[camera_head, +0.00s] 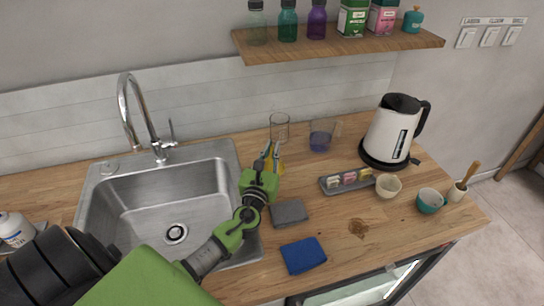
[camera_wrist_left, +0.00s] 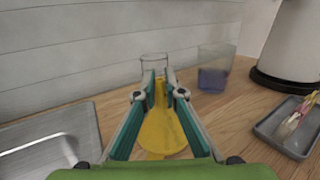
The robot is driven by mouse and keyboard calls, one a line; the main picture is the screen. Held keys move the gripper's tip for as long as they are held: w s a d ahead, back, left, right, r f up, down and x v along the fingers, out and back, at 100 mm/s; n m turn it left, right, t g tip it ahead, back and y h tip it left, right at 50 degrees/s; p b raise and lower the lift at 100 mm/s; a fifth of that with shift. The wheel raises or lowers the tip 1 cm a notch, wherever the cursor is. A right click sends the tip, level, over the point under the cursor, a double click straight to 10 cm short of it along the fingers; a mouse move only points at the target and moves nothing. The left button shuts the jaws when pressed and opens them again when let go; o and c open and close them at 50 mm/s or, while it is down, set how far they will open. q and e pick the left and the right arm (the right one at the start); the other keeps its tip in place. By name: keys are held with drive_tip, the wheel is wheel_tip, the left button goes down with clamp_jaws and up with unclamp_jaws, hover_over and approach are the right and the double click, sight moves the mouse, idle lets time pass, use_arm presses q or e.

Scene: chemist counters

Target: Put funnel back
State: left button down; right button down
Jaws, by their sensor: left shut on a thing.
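A yellow funnel (camera_wrist_left: 162,128) is in the left wrist view, between the fingers of my left gripper (camera_wrist_left: 158,80), which is shut on it. In the head view the left gripper (camera_head: 268,158) is over the counter just right of the sink, with the yellow funnel (camera_head: 280,166) partly hidden behind its fingers. A clear glass beaker (camera_head: 279,126) stands just behind the gripper; it also shows in the left wrist view (camera_wrist_left: 154,66). I cannot tell whether the funnel touches the counter. My right gripper is not in view.
A cup with bluish liquid (camera_head: 321,136) stands right of the glass. Farther right are a grey tray (camera_head: 327,187), small cups and a white kettle (camera_head: 391,132). A grey cloth (camera_head: 289,213) and blue cloth (camera_head: 303,255) lie in front. The sink (camera_head: 120,245) is left.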

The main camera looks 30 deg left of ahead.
sight(271, 159)
use_arm(q)
wheel_tip(271, 159, down, 2)
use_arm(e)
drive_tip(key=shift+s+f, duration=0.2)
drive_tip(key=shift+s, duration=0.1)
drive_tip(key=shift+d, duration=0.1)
use_arm(q)
drive_tip(key=shift+f, duration=0.15)
drive_tip(key=c, duration=2.1)
unclamp_jaws()
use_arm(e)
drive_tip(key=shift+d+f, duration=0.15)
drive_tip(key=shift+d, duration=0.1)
